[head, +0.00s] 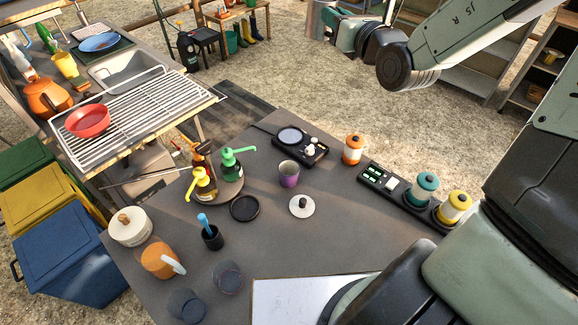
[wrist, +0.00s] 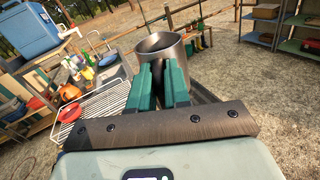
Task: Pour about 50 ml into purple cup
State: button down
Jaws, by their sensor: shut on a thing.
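The purple cup (head: 289,174) stands upright on the dark grey table in the head view; its inside is too small to read. My gripper (wrist: 163,70) is shut on a metal vessel (wrist: 159,47), which has an open round mouth. The vessel also shows in the head view (head: 318,18) at the top edge, partly cut off. It is held well above and apart from the purple cup. I cannot tell its exact tilt or how much liquid is in it. No stream shows.
Around the cup are a white disc with a dark knob (head: 301,206), a small scale (head: 291,137) and an orange-lidded jar (head: 353,148). Pump bottles (head: 231,165) stand to the left on a round tray. A black dish (head: 244,208) lies nearby. Teal and yellow jars (head: 425,187) stand right.

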jog(key=shift+s+r, duration=2.35)
jog(key=shift+r, duration=2.35)
jog(key=w+d+f+m+h, duration=0.1)
jog(key=d+f+m+h, duration=0.15)
jog(key=d+f, duration=0.8)
jog(key=s+d+f+n+y, duration=0.1)
jog(key=s+f+n+y, duration=0.1)
jog(key=f, duration=0.8)
jog(key=s+d+f+n+y, duration=0.1)
jog(key=s+d+f, duration=0.1)
jog(key=f, duration=0.7)
jog(key=s+a+f+n+g+y, duration=0.6)
jog(key=s+n+g+y, duration=0.2)
jog(key=s+g+y, duration=0.1)
jog(key=shift+s+a+n, duration=0.15)
jog(key=shift+s+n, duration=0.2)
jog(key=shift+s, duration=0.4)
